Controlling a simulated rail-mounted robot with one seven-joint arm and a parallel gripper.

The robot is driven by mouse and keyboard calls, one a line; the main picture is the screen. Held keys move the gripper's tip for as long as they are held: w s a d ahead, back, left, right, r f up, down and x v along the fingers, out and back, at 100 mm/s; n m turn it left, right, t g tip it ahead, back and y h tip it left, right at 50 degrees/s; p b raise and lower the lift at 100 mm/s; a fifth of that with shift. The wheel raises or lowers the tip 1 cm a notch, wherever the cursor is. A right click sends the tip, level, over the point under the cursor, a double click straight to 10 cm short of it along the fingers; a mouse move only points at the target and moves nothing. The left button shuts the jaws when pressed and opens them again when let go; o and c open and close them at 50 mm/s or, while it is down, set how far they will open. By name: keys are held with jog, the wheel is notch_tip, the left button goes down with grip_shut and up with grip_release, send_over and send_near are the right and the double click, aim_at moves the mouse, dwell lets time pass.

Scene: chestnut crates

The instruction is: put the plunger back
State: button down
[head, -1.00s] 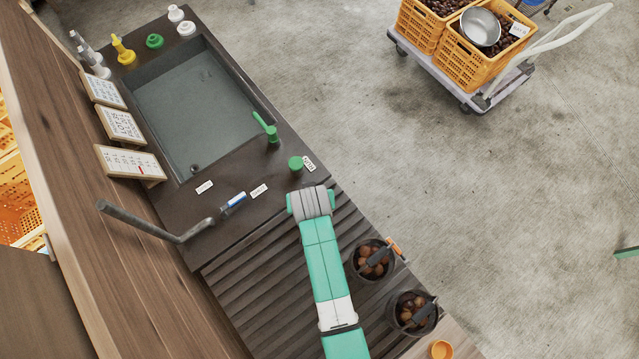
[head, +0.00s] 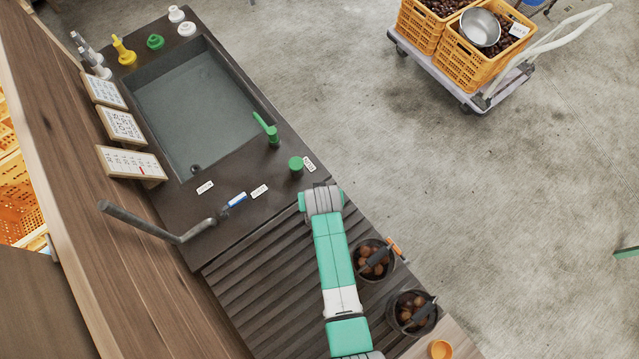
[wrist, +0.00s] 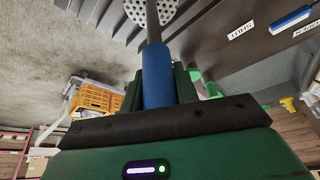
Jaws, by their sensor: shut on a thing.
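The plunger (wrist: 156,62) shows in the wrist view as a blue grip on a thin grey rod. A pale perforated disc (wrist: 152,10) shows at the rod's far end, cut off by the top edge. My gripper (wrist: 160,84) is shut on the blue grip, with a dark finger on either side. In the head view the gripper and the held plunger are hidden; only my arm shows above the ribbed part of the counter.
The counter has a sink basin (head: 198,105), a green tap (head: 268,130), a green knob (head: 296,163) and small white labels (head: 259,191). Two dark pots (head: 390,275) of brown chestnuts stand right of my arm.

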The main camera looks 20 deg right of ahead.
jog(key=shift+f, duration=0.15)
jog(key=c, duration=1.1)
grip_release()
jog(key=shift+o, duration=0.2)
jog(key=shift+r, duration=0.3)
jog(key=p+v, duration=0.1)
jog(key=v, duration=1)
jog(key=shift+r, duration=0.3)
jog(key=shift+s+a, duration=0.1)
